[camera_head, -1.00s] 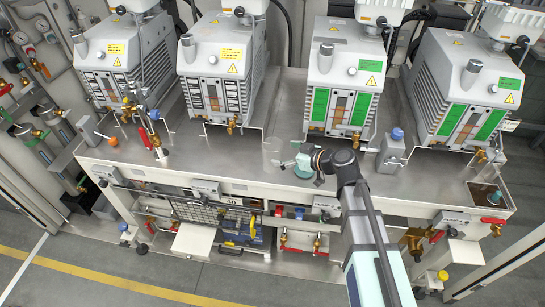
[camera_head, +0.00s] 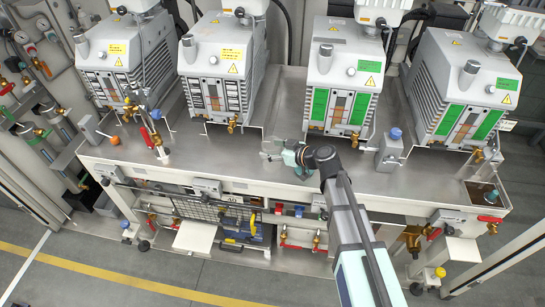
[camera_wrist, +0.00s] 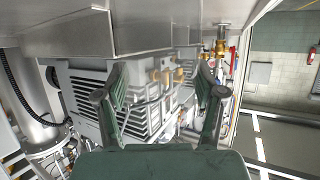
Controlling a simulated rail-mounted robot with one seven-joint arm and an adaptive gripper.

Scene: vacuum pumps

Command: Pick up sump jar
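The sump jar (camera_head: 271,147) is a clear glass vessel standing upright on the grey bench top, in front of the gap between the second and third pumps. It is small and faint in the head view. My gripper (camera_head: 272,151) is at the jar, coming from the right, with its fingers reaching to either side of it. In the wrist view the two green fingers of my gripper (camera_wrist: 160,90) are wide apart. Faint clear outlines lie between them. I cannot tell whether the fingers touch the glass.
Several grey vacuum pumps (camera_head: 216,70) stand in a row behind. A small grey unit with a blue cap (camera_head: 392,150) stands to the right of my gripper. Valves (camera_head: 152,138) stand at the left. The bare bench top (camera_head: 225,165) to the left of the jar is free.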

